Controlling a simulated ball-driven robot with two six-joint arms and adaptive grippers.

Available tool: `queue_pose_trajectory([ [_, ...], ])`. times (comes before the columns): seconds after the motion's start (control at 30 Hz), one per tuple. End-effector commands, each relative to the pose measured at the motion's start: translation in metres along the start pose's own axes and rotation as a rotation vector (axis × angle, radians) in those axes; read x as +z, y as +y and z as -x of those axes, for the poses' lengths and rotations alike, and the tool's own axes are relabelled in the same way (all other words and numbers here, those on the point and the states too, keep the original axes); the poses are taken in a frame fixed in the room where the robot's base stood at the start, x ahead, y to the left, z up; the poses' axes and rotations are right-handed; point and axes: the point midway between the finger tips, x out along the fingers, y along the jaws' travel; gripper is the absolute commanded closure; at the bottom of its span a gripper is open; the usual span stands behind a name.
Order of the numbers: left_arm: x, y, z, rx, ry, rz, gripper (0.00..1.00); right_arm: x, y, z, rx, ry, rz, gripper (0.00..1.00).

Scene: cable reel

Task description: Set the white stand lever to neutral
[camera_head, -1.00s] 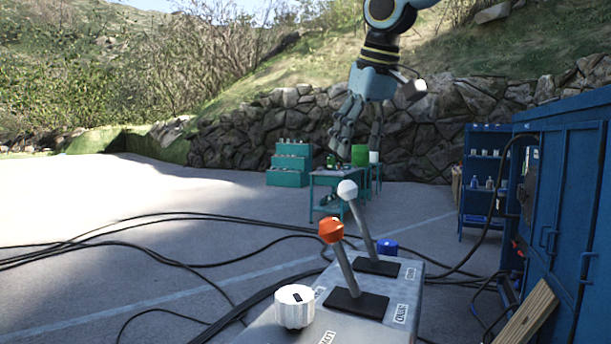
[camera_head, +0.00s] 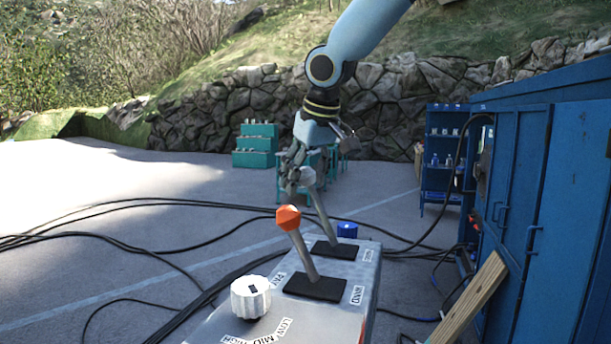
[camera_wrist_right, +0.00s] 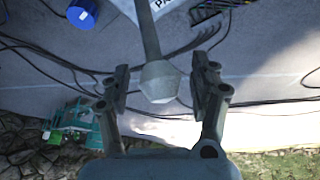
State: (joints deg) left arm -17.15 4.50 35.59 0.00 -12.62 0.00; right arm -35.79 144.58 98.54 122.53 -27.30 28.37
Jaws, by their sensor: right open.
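The white stand lever (camera_head: 322,212) rises from the rear black plate of the grey control stand (camera_head: 348,268), leaning up and to the left. My right gripper (camera_head: 296,178) is at its top and partly covers the knob in the head view. In the right wrist view the pale knob (camera_wrist_right: 160,82) sits between the two spread fingers of the right gripper (camera_wrist_right: 157,92), with gaps on both sides. The right gripper is open. My left gripper is not in view.
An orange-knobbed lever (camera_head: 289,218) stands just in front of the white one, close to my right gripper. A white dial (camera_head: 250,297) is nearer on the stand. A blue cabinet (camera_head: 550,200) and a wooden plank (camera_head: 468,300) are at right. Black cables (camera_head: 130,203) lie on the ground.

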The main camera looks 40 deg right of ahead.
Motion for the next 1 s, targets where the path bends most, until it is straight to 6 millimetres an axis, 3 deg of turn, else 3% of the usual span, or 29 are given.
queue_pose_trajectory([
  [0.07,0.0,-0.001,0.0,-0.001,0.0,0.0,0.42,0.0,0.0,0.0,0.0,0.0,0.0,0.38],
  [0.53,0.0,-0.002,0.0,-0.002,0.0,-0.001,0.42,0.0,0.0,0.001,0.0,0.0,0.0,1.0],
  [0.83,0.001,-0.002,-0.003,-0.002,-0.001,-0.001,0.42,0.0,0.002,0.001,-0.004,0.008,-0.004,1.0],
  [1.0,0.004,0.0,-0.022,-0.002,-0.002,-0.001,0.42,0.008,0.009,0.006,-0.049,0.075,-0.029,1.0],
])
